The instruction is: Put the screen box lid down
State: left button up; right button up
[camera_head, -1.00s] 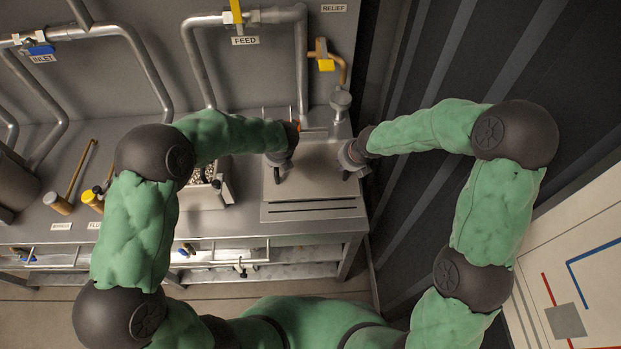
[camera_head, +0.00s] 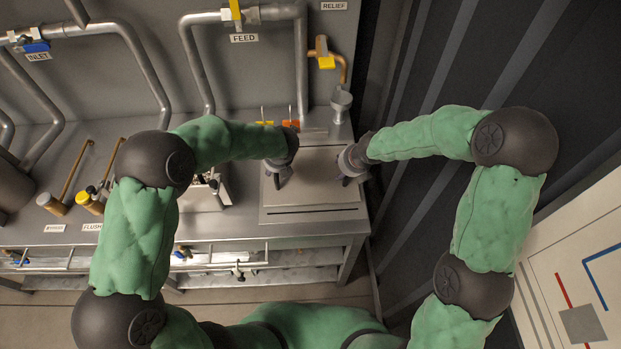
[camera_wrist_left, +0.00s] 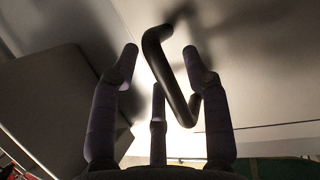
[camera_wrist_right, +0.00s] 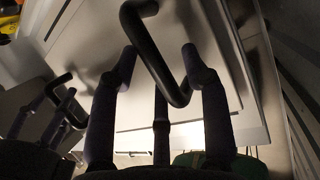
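The screen box lid (camera_head: 318,192) is a flat grey plate lying on the box top at the right end of the bench. It has two black bar handles; one shows in the left wrist view (camera_wrist_left: 172,75), the other in the right wrist view (camera_wrist_right: 155,55). My left gripper (camera_head: 279,174) is at the left handle, its fingers spread on both sides of the bar. My right gripper (camera_head: 348,174) is at the right handle, fingers also spread around the bar. Neither pair of fingers visibly clamps its bar. The lid's far left part is hidden by my left arm.
A dark wall (camera_head: 440,215) is close on the right.

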pick_arm(q)
jog(key=v, duration=1.2)
pick_arm(e)
jog(key=v, duration=1.2)
pick_arm(q)
jog(key=shift+f, duration=0.1)
pick_arm(e)
jog(key=shift+f, duration=0.1)
